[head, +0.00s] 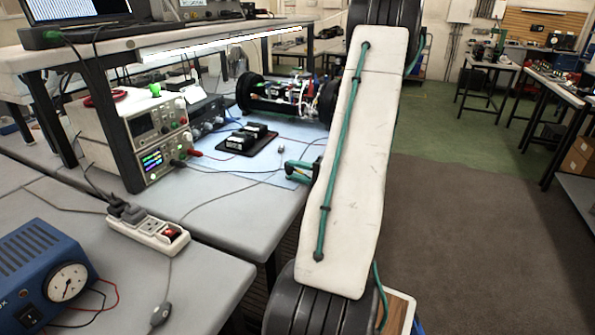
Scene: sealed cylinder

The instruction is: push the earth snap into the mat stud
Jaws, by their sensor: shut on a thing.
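My own white arm link fills the middle of the head view and hides part of the bench behind it. My gripper is not visible. The pale blue mat (222,192) lies on the bench left of the link. A small grey piece (281,149) is on the mat; it is too small to tell whether it is the stud or the snap. A dark cord (240,169) runs across the mat towards the link. I cannot make out the earth snap for certain.
A teal-and-black tool (299,170), like pliers, lies partly behind my link. A dark tray with green-topped parts (247,138), a small wheeled chassis (285,98), stacked instruments (160,130) and a power strip (148,229) are on the benches. Open floor (470,230) lies right.

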